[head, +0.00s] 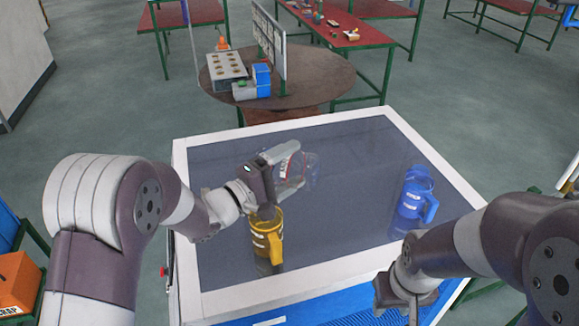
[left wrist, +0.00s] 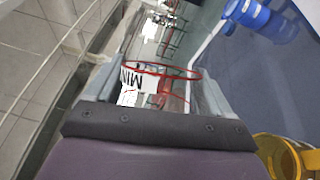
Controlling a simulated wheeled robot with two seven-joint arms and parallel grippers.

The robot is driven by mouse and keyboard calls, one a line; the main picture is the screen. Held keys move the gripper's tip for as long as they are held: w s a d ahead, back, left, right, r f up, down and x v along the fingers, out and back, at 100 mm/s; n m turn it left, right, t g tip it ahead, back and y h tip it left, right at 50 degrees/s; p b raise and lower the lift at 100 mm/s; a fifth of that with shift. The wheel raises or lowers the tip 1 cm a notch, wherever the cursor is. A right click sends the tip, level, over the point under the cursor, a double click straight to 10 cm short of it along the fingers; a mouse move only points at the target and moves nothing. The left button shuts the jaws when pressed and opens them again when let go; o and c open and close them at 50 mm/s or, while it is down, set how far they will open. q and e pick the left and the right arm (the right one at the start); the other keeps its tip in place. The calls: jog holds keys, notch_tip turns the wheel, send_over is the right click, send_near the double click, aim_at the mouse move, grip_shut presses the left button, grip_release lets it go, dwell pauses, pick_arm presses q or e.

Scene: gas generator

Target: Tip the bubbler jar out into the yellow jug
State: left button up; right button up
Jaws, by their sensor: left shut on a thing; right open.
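The bubbler jar (head: 311,169) is clear, with red markings and a white label. My left gripper (head: 291,168) is shut on it and holds it above the table. In the left wrist view the jar (left wrist: 165,84) shows between the two fingers, with a red ring and the letters "MIN". It looks tilted; its contents cannot be made out. The yellow jug (head: 268,242) stands upright on the table, nearer than the jar and a little to its left. It also shows at the lower right of the left wrist view (left wrist: 268,146). My right gripper (head: 397,298) is open and empty near the table's front edge.
A blue jug (head: 412,196) stands on the right of the dark, white-rimmed table (head: 340,150). The table between the two jugs is clear. A round table (head: 320,88) behind holds a grey block with holes and a blue device. Green-legged benches stand further back.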

dwell(0.4)
pick_arm(q)
jog(key=shift+f+b, duration=0.1)
jog(key=shift+b, duration=0.4)
jog(key=shift+d+b, duration=0.1)
jog(key=shift+b, duration=0.2)
jog(key=m+b, duration=0.1)
jog(key=b, duration=0.1)
jog(key=f+m+y+b, duration=0.1)
jog(key=b, duration=0.1)
jog(key=d+f+m+b, duration=0.1)
jog(key=m+b, duration=0.1)
jog(key=shift+s+f+g, duration=0.15)
jog(key=shift+s+g, duration=0.2)
jog(key=shift+g, duration=0.05)
jog(key=shift+s+d+f+m+y+p, duration=0.1)
jog(key=shift+d+m+y+p, duration=0.05)
jog(key=shift+m+y+p, duration=0.3)
jog(key=shift+d+f+m+y+p, duration=0.1)
jog(key=shift+m+y+p, duration=0.25)
jog(key=shift+m, duration=0.3)
jog(key=shift+f+m+y, duration=0.4)
jog(key=shift+f+m, duration=0.35)
jog(key=shift+m, duration=0.15)
